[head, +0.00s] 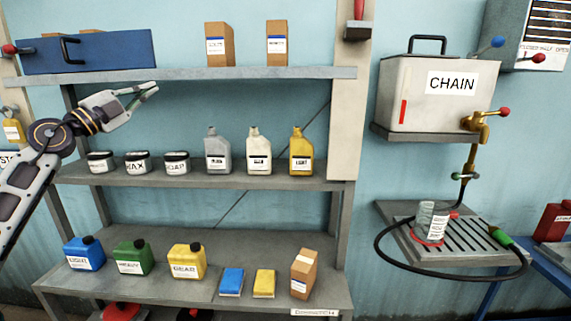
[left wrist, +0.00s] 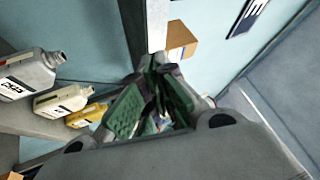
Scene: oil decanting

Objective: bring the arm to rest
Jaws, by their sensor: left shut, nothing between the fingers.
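My left arm comes in from the left in the head view. Its gripper (head: 147,91) is raised in front of the shelf rack, just below the top shelf (head: 190,76), above the black-lidded tubs, and apart from them. The fingers point right and hold nothing. In the left wrist view the green finger pads (left wrist: 150,100) are close together with no object between them. My right gripper is in neither view.
Tubs (head: 137,163) and bottles (head: 258,152) stand on the middle shelf below the gripper. Jugs (head: 132,258) stand on the bottom shelf. A blue bin (head: 110,52) is close above. A CHAIN tank (head: 425,95) and a drip tray (head: 440,250) are at right.

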